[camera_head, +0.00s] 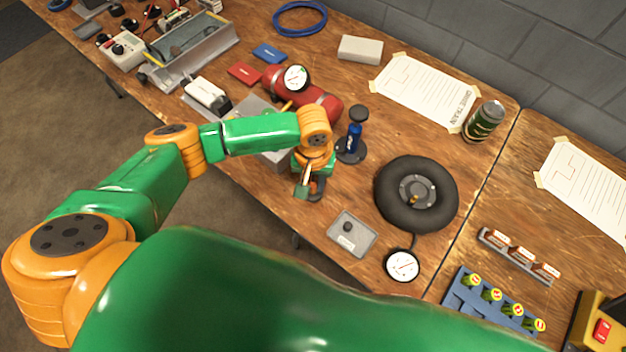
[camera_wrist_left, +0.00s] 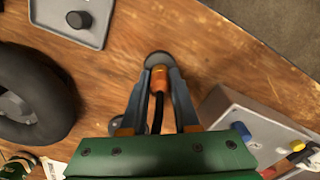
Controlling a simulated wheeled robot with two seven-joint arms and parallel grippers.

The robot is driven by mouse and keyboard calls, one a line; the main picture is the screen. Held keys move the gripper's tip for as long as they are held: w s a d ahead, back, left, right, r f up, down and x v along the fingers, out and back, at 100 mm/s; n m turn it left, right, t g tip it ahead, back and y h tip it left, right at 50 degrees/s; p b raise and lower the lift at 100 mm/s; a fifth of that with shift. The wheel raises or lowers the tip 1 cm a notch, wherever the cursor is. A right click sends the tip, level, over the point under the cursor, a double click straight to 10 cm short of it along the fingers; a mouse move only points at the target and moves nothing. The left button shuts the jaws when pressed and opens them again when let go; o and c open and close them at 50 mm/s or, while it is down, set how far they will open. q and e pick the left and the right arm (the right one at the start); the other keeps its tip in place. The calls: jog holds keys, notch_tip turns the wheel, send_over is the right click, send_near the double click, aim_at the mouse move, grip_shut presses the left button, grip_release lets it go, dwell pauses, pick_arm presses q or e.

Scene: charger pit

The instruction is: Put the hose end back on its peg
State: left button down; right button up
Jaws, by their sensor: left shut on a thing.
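My left gripper (camera_head: 309,188) points down over the front of the bench. In the left wrist view its fingers (camera_wrist_left: 157,88) are shut on the orange hose end (camera_wrist_left: 159,80), with a black hose (camera_wrist_left: 157,115) running back between them. A round grey disc (camera_wrist_left: 158,58), perhaps the peg's base, shows just beyond the hose end. I cannot tell whether the hose end touches it, and no peg shaft is clearly seen. The blue pump (camera_head: 355,136) stands on a dark round base behind the gripper. My right gripper is not in view.
A grey tray (camera_head: 365,247) with a black knob, a black tyre (camera_head: 438,211) and a gauge (camera_head: 402,265) lie to the right. A grey box (camera_wrist_left: 228,115) is close beside the gripper. A red tank (camera_head: 321,102) lies behind. Bare wood lies between gripper and tray.

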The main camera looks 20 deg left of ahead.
aim_at(313, 181)
pick_arm(q)
jog(key=shift+f, duration=0.5)
jog(key=c, duration=0.6)
grip_release()
jog(key=shift+r, duration=0.1)
notch_tip(313, 181, up, 7)
